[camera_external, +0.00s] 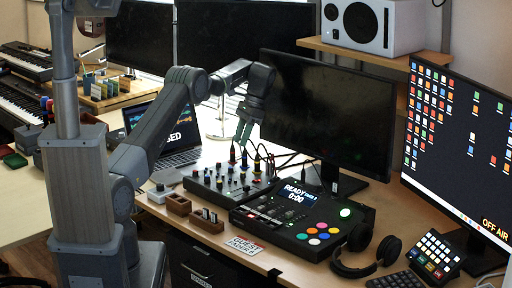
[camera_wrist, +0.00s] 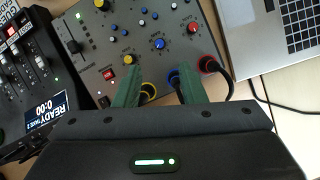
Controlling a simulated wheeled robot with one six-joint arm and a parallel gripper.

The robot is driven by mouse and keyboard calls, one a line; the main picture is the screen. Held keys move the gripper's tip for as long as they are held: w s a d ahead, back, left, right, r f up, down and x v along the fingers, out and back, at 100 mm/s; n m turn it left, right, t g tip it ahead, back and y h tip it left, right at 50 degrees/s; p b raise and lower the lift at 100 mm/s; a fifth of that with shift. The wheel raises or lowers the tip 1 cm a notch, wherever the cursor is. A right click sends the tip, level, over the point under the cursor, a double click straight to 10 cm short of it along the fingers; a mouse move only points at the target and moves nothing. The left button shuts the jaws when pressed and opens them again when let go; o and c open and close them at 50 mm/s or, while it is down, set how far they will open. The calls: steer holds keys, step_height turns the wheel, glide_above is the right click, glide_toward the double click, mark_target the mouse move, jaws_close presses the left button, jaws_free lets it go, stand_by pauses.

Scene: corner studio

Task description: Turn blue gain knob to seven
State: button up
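The mixer (camera_external: 205,189) lies on the desk as a grey panel with small coloured knobs and plugged cables. In the wrist view, a larger blue knob (camera_wrist: 159,44) sits between a red knob (camera_wrist: 193,27) and a yellow knob (camera_wrist: 124,62) on the panel (camera_wrist: 135,25). Its number scale is too small to read. My gripper (camera_wrist: 160,70) has two green fingers spread apart with nothing held between them; the blue knob appears just beyond the fingertips. In the external view, my gripper (camera_external: 241,143) points down above the mixer's back part.
Yellow, blue (camera_wrist: 174,79) and red (camera_wrist: 208,66) cable plugs stand near my fingers, with black cables. A laptop (camera_wrist: 270,35) lies beside the mixer. A console with coloured pads (camera_external: 305,222) and a monitor (camera_external: 328,110) stand to the right in the external view.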

steer(key=p+v, duration=0.4)
steer(key=shift+d+r, duration=0.1)
steer(key=shift+r, duration=0.25)
steer(key=shift+f, duration=0.15)
stand_by(0.3)
steer(key=b, duration=0.4)
glide_toward(233, 172)
steer(key=x, duration=0.3)
steer(key=a+x, duration=0.1)
steer(key=x, duration=0.2)
steer(key=shift+a+f, duration=0.2)
